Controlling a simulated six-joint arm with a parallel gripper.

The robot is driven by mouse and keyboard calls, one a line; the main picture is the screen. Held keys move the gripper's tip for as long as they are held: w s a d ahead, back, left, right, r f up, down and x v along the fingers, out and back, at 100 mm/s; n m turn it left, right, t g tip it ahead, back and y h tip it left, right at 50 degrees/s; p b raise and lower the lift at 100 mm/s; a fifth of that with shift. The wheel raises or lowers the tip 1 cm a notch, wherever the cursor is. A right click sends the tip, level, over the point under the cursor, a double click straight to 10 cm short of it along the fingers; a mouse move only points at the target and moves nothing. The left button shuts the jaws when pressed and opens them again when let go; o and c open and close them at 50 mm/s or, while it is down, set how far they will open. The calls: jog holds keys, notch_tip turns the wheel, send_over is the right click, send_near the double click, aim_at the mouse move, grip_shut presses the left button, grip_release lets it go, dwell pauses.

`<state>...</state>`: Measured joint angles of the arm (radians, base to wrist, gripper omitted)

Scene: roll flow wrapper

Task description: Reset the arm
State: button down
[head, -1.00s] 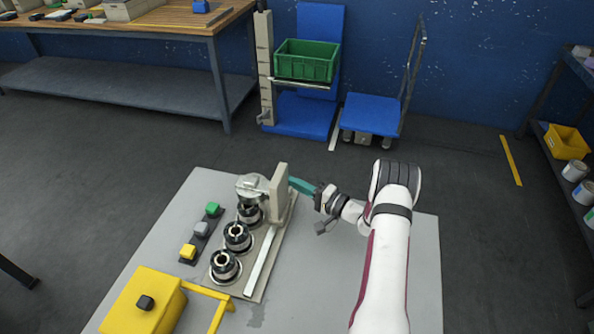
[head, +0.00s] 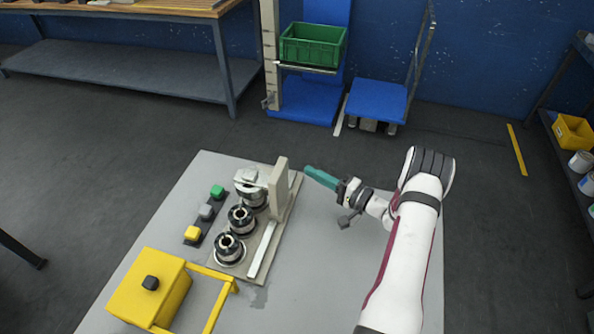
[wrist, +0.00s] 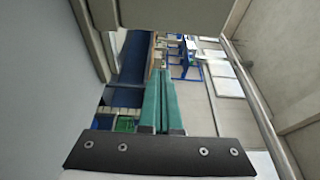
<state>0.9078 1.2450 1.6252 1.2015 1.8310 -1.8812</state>
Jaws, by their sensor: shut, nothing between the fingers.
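My gripper (head: 309,171) has teal fingers. In the head view it is to the right of the fixture's upright beige plate (head: 280,185), above the grey table (head: 330,265), with a visible gap between them. In the wrist view the two teal fingers (wrist: 164,88) lie side by side, shut, with nothing between them. My white arm reaches in from the lower right of the head view.
Several round black-and-metal rollers (head: 241,219) stand on the fixture base. Left of them are green, grey and yellow buttons (head: 192,233). A yellow box (head: 150,288) with a yellow frame is at the front left. The table's right side is mostly clear.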

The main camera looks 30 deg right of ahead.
jog(key=v, duration=0.4)
jog(key=shift+s+d, duration=0.15)
jog(key=shift+s, duration=0.15)
jog(key=s+a+r+n+g+y, duration=0.1)
jog(key=s+a+r+g, duration=0.3)
jog(key=a, duration=0.3)
jog(key=s+a+r+n+g+y, duration=0.1)
jog(key=a+r+g, duration=0.35)
jog(key=a, duration=0.25)
jog(key=s+a+r+n+g+y, duration=0.1)
jog(key=s+a+r+g+y, duration=0.15)
jog(key=a+g, duration=0.35)
jog(key=s+a+r+n+g+h, duration=0.3)
jog(key=s+a+r+h, duration=0.2)
jog(key=s+a, duration=0.45)
jog(key=s+d+n+t+h, duration=0.1)
jog(key=s+h, duration=0.4)
jog(key=s, duration=0.5)
jog(key=shift+s+d+f, duration=0.4)
jog(key=shift+d, duration=0.35)
jog(key=shift+h, duration=0.25)
